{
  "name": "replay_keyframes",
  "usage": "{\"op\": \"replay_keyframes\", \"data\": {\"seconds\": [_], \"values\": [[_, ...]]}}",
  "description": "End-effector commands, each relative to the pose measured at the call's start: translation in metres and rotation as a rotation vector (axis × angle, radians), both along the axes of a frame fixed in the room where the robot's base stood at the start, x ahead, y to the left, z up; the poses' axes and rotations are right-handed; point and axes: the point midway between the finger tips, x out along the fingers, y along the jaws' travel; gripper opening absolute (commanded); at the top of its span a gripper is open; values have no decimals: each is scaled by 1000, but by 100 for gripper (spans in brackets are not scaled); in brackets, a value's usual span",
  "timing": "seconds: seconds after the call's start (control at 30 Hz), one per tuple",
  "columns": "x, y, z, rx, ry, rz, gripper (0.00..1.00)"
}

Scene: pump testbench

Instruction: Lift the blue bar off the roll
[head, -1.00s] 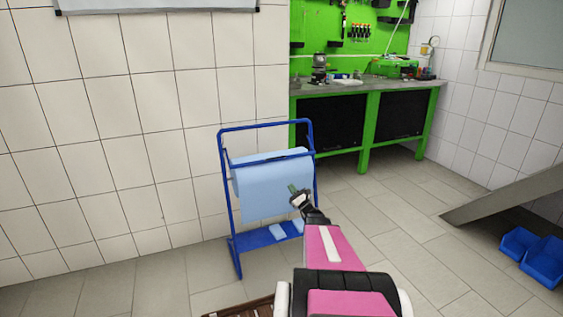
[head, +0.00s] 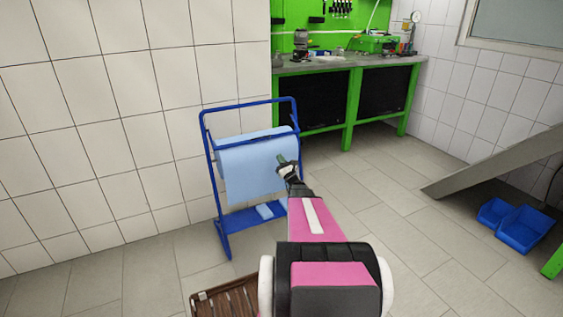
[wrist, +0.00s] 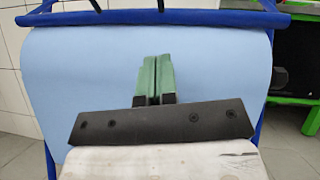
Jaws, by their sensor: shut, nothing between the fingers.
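The blue bar (head: 233,141) lies across the front of the light-blue roll (head: 252,172) on a blue stand (head: 212,190). In the wrist view the bar (wrist: 215,17) runs along the top, with the roll's sheet (wrist: 90,65) hanging below it. My gripper (head: 282,159) is in front of the right part of the sheet, below the bar. In the wrist view its green fingers (wrist: 158,64) are together, empty, and point up toward the bar with a gap between. I cannot tell whether the fingertips touch the sheet.
A tiled wall (head: 90,120) stands behind and left of the stand. A green workbench (head: 350,105) is at the back. Blue bins (head: 522,230) and a grey ramp (head: 490,165) are at right. The floor between is clear.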

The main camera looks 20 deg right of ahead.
Motion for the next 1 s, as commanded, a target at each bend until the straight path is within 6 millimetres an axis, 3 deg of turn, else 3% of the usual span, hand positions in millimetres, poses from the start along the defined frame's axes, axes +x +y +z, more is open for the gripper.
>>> {"op": "replay_keyframes", "data": {"seconds": [0.33,0.6,1.0], "values": [[55,11,35,0,-2,1,0],[57,17,67,0,-1,0,0],[58,18,71,0,1,0,0]]}}
